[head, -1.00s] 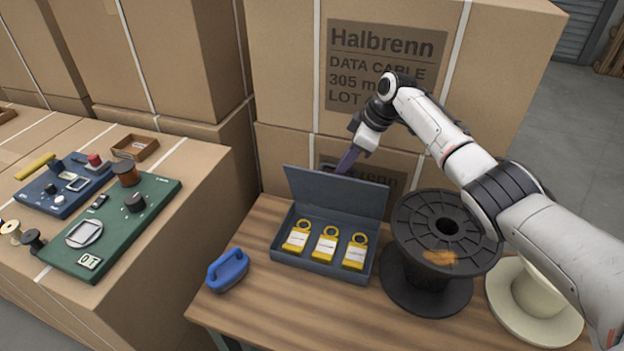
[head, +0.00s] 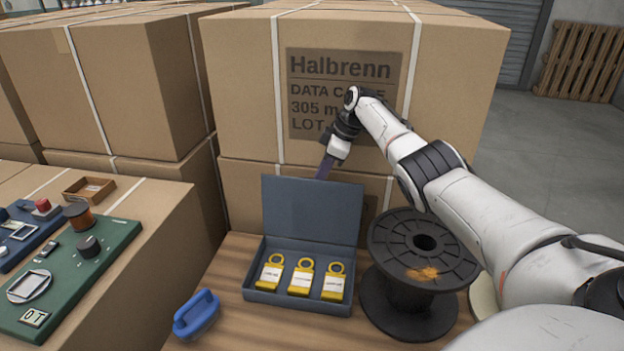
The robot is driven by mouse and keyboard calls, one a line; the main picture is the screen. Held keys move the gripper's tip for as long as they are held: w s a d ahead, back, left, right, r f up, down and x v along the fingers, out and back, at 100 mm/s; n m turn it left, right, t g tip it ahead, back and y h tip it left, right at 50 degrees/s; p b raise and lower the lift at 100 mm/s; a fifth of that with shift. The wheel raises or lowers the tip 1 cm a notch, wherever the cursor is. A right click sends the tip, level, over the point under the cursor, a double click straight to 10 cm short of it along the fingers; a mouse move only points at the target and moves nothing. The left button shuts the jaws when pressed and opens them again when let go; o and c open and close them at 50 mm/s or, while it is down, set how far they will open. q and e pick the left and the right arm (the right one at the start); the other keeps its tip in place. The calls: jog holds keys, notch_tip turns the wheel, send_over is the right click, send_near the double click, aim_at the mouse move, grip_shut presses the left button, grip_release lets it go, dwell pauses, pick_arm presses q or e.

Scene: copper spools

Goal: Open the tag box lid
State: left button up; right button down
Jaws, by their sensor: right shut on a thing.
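The tag box (head: 258,296) is a dark blue-grey case on the wooden table. Its lid (head: 311,212) stands raised at the back, roughly upright. Several yellow tags (head: 302,279) with white labels lie in a row inside it. My right gripper (head: 324,170) reaches in from the right, above and behind the lid's top edge. Its fingers point down and are shut at that edge; the exact grip is partly hidden. My left gripper is out of view.
A black spool (head: 423,254) stands right of the box, with a cream spool (head: 484,298) partly hidden behind my arm. A blue handled object (head: 196,314) lies at the front left. Large cartons (head: 232,90) stand close behind. A green panel (head: 85,268) lies at left.

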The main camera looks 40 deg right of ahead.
jog(key=shift+s+f, duration=0.3)
jog(key=shift+f, duration=0.2)
jog(key=c, duration=1.8)
grip_release()
jog(key=shift+w+d, duration=0.1)
jog(key=shift+o, duration=0.2)
jog(key=shift+r, duration=0.2)
jog(key=shift+w, duration=0.1)
jog(key=p+v, duration=0.1)
jog(key=v, duration=0.9)
jog(key=shift+r, duration=0.15)
